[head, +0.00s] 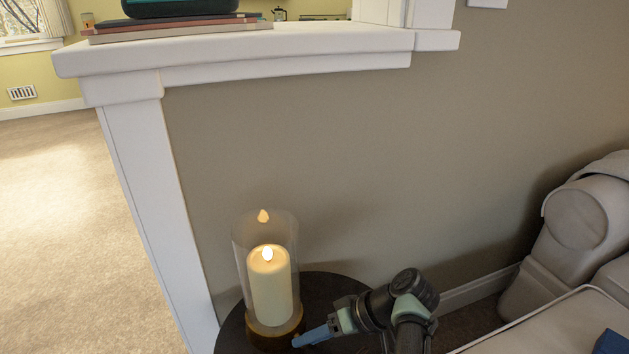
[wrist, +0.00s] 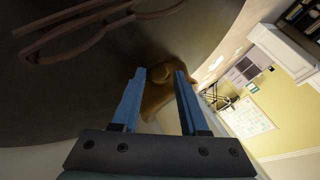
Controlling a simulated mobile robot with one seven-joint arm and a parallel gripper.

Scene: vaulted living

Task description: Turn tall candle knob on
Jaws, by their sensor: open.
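The tall candle (head: 270,287) stands upright inside a clear glass cylinder (head: 240,260) on a round wooden base (head: 274,333). Its flame tip looks bright and glowing. It stands on a dark round side table (head: 322,290). My gripper (head: 303,341) is low at the right side of the base, its blue fingers pointing left at it. In the wrist view my gripper (wrist: 157,75) is open, with a small round brown knob (wrist: 160,73) between or just beyond the fingertips. Whether the fingers touch the knob cannot be told.
A thin brown-framed object like eyeglasses (wrist: 80,28) lies on the dark tabletop in the wrist view. A beige wall (head: 350,170) rises behind the table, with a white post (head: 160,200) to the left. A pale sofa (head: 570,310) is at the right.

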